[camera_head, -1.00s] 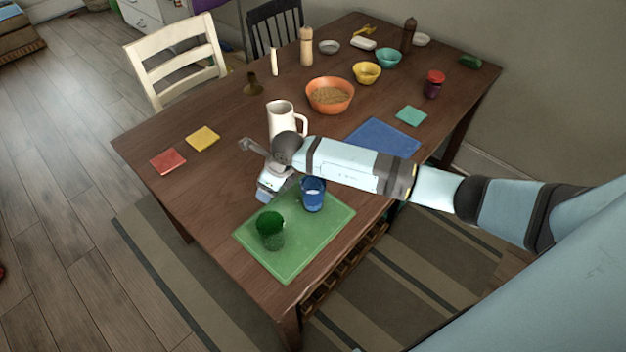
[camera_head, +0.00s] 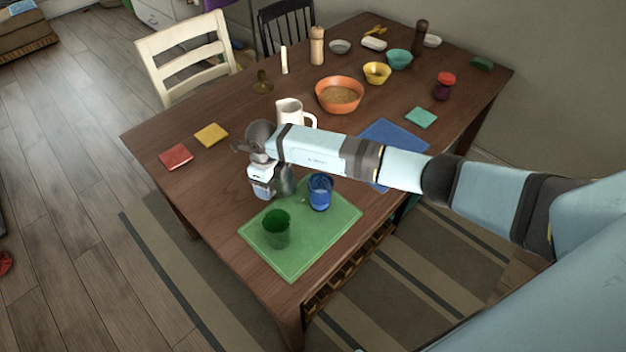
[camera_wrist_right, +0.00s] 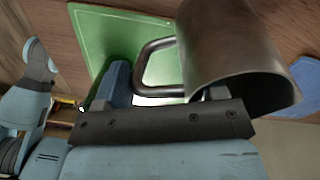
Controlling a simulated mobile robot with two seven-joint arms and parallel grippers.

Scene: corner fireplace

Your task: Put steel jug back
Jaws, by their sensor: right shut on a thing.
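The steel jug (camera_head: 285,181) is grey metal and mostly hidden behind my right gripper (camera_head: 262,190) in the head view. In the right wrist view the jug (camera_wrist_right: 232,50) fills the upper right, with its looped handle (camera_wrist_right: 148,60) towards the fingers. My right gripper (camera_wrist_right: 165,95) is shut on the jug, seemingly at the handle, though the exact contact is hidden. It is over the table at the far left corner of the green board (camera_head: 262,268). My left gripper is not in view.
A blue glass (camera_head: 320,192) and a green glass (camera_head: 276,229) stand on the board, the blue one close to the jug. A white pitcher (camera_head: 290,112) stands behind my right arm.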

